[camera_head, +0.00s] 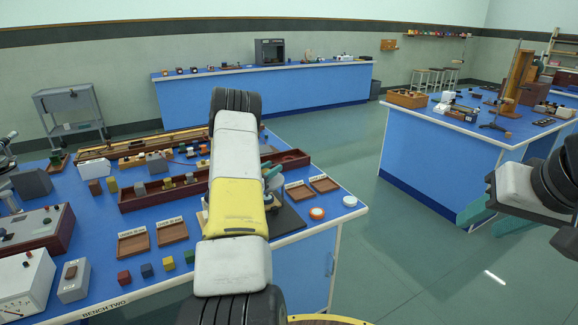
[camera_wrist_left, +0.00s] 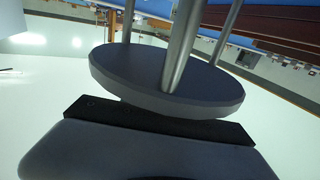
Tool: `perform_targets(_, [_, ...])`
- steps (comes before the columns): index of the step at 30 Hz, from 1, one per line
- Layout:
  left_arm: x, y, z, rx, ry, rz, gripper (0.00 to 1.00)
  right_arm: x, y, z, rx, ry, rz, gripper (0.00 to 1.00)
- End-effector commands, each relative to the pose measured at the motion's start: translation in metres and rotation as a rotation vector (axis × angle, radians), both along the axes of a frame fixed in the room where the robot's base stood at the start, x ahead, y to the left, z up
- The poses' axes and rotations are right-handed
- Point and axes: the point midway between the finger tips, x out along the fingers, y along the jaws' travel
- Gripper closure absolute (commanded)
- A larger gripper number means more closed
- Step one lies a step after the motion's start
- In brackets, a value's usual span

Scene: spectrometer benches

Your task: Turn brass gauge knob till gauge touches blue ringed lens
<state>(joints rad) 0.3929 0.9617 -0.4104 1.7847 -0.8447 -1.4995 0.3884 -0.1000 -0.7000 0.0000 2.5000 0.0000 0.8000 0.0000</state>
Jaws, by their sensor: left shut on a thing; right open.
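My left gripper (camera_head: 271,177) is over the front right part of bench two, mostly hidden behind my own white and yellow arm; a bit of its teal finger shows. In the left wrist view a grey round plate (camera_wrist_left: 140,82) with metal rods is very close to the gripper; it looks like part of the gauge. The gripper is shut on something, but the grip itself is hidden. My right gripper (camera_head: 490,215) is open and empty, over the floor at the right.
A dark mat (camera_head: 288,222) lies beside my left arm. Wooden trays (camera_head: 172,231) and small coloured cubes (camera_head: 147,270) are left of it. Open floor separates the benches.

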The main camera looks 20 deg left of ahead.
Motion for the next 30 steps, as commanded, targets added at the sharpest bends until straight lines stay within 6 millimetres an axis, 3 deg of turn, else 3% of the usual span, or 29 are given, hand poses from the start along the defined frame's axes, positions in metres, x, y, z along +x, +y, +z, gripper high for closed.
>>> perform_targets(21, [-0.011,-0.015,-0.002,0.004,-0.001,-0.681,1.00,0.000,0.000,0.000,0.000,0.000,0.000,0.56])
perform_targets(30, [-0.017,-0.019,-0.001,0.001,0.000,-0.885,1.00,0.000,0.000,0.000,0.000,0.000,0.000,0.56])
